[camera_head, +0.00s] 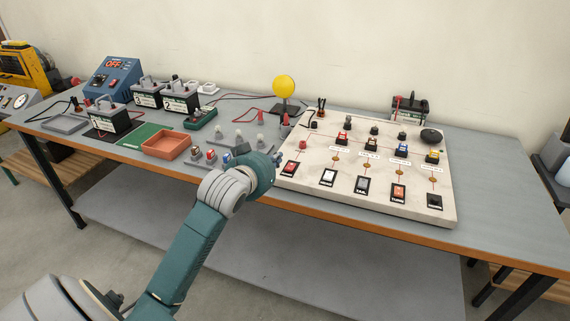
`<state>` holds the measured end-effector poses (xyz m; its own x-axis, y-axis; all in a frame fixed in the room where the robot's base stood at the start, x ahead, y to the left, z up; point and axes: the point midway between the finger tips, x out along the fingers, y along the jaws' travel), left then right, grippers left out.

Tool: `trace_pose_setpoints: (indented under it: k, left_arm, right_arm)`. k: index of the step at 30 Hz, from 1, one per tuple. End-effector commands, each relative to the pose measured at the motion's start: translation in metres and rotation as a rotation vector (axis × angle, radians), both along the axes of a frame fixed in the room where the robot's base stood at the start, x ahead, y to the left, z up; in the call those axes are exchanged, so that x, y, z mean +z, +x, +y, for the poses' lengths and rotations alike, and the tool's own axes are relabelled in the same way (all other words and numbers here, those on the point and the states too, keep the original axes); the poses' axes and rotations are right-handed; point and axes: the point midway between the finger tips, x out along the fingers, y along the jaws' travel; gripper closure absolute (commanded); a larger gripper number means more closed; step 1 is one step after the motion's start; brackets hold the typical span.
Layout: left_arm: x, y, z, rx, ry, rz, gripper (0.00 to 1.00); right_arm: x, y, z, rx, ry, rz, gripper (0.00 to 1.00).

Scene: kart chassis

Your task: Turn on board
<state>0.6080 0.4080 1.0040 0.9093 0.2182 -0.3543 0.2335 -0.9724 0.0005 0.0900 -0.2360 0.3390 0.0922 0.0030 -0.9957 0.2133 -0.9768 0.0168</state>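The pale board (318,205) lies flat on the right half of the grey table. A front row holds several rocker switches: a red one (291,168) at the left, a white one (328,177), a grey one (362,186), an orange-red one (398,192) and a black one (434,201). Behind them are small coloured parts and black knobs. My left gripper (278,167) is at the board's left edge, close to the red switch. Its fingers are mostly hidden behind my wrist, so its opening and any contact cannot be told. My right gripper is out of view.
A blue box (112,79) with a red OFF display stands at the back left. Batteries (181,97), an orange tray (171,145), and a yellow lamp (284,87) share the table (502,215). Loose cables lie behind the board. The table's right end is clear.

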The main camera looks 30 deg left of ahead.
Motion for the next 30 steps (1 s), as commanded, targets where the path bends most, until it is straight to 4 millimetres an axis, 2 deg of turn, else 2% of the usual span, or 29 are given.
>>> trace_pose_setpoints:
  k: [13, 15, 21, 30]
  left_arm:
    - [-0.03, 0.081, 0.019, 0.001, 0.0, 0.001, 1.0]
    - [-0.046, 0.075, 0.018, 0.0, 0.0, 0.006, 1.0]
    - [-0.066, 0.073, 0.017, 0.0, 0.0, 0.002, 1.0]
    - [-0.07, 0.073, 0.017, 0.0, 0.0, -0.001, 1.0]
  right_arm:
    - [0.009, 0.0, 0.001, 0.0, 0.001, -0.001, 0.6]
    - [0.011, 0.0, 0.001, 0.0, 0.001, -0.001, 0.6]
    - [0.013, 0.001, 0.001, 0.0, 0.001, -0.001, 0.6]
    - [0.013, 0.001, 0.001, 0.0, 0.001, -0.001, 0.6]
